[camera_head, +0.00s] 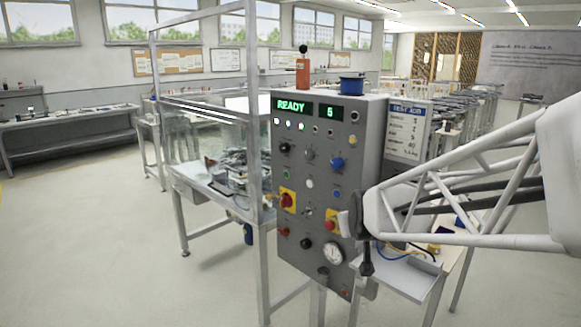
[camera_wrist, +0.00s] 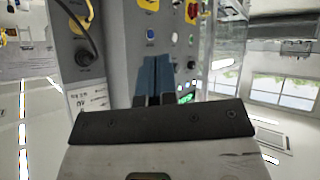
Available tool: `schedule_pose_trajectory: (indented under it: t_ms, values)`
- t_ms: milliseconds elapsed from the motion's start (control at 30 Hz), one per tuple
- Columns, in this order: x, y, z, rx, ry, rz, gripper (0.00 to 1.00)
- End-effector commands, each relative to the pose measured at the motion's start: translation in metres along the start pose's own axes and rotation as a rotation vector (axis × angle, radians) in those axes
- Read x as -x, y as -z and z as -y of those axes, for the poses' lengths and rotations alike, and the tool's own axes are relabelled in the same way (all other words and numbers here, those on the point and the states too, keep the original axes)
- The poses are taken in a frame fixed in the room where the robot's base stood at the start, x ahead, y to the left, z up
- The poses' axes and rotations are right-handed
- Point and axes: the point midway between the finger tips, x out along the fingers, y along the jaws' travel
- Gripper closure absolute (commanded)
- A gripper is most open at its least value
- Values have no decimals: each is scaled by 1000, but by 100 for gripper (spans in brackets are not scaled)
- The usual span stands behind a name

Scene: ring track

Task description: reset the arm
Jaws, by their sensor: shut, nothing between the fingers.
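My arm (camera_head: 470,190) reaches in from the right in the head view. Its end is at the right edge of the grey control panel (camera_head: 320,185). In the wrist view my gripper (camera_wrist: 155,78) shows as two narrow blue fingers on dark mounts. The fingers are together with nothing between them. They point at the panel face, which shows upside down there; I cannot tell how far off it is. The panel display reads READY and 5. In the head view the fingertips are hard to make out against the panel.
A red emergency button (camera_head: 287,200) on yellow, a blue knob (camera_head: 337,163) and a gauge (camera_head: 333,253) are on the panel. A clear-walled cell on a metal frame (camera_head: 257,110) stands left of it. A small bench (camera_head: 405,275) is below my arm. The left floor is clear.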

Motion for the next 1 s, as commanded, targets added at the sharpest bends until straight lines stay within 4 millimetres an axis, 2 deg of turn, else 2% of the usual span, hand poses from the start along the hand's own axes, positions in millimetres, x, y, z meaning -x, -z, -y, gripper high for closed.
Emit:
schedule_pose_trajectory:
  t_ms: [33, 400, 600, 800, 1000]
  values:
    - [18, -11, 0, -15, 7, 45, 100]
    - [141, -115, 7, -139, 35, 420, 100]
    - [197, -168, 12, -198, 24, 597, 100]
    - [226, -196, 16, -229, 14, 691, 100]
    - [231, -201, 17, -234, 12, 709, 100]
